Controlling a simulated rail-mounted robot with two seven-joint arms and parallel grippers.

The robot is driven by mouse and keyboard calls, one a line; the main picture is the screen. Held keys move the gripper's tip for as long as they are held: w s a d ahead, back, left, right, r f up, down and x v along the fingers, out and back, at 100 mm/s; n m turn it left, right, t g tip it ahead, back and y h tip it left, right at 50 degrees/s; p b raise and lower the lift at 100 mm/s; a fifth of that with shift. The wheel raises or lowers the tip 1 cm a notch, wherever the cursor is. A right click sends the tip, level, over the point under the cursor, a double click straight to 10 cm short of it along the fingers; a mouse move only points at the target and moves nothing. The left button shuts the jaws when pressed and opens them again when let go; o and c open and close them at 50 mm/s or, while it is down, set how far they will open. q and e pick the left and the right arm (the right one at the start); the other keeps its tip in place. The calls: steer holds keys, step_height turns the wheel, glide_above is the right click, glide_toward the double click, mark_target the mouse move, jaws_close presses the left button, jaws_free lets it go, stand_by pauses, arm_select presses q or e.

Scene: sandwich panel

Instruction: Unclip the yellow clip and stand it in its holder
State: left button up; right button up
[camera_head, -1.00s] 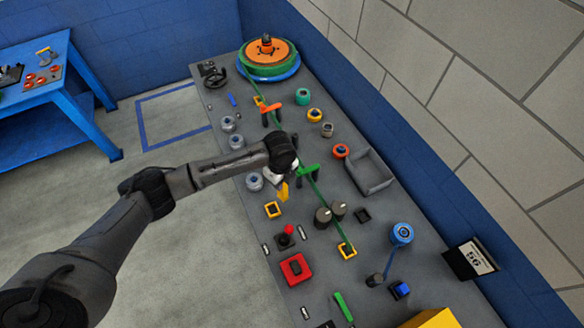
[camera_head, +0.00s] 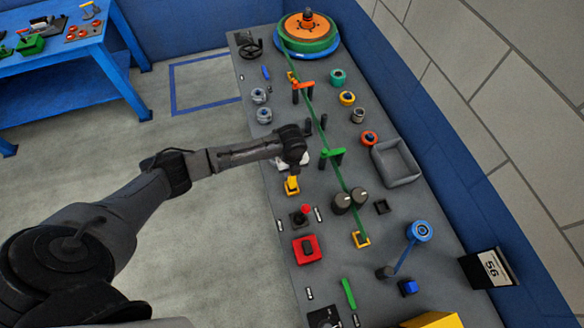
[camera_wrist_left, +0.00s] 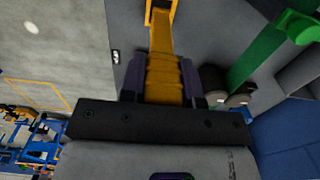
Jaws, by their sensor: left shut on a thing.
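The yellow clip (camera_wrist_left: 163,75) is between the fingers of my left gripper (camera_wrist_left: 163,85), which is shut on it. In the head view the clip (camera_head: 292,182) points down below the gripper (camera_head: 291,168). Its far end is at the yellow-edged square holder (camera_wrist_left: 149,14) on the panel. I cannot tell whether the clip's tip is inside the holder or just above it. In the head view clip and holder overlap. My right gripper is not in view.
A green strap (camera_head: 309,110) runs along the panel through a green guide (camera_head: 333,154) and past two dark rollers to another yellow frame (camera_head: 361,239). A red-knobbed lever (camera_head: 305,209) and a red button box (camera_head: 305,249) stand nearer. A grey tray (camera_head: 396,163) lies right.

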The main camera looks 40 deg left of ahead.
arm_select(q)
steer(key=shift+f, duration=0.4)
stand_by(0.5)
steer(key=shift+f, duration=0.15)
stand_by(0.4)
steer(key=shift+f, duration=0.35)
steer(key=shift+f+b, duration=0.35)
steer(key=shift+f, duration=0.1)
steer(key=shift+f, duration=0.15)
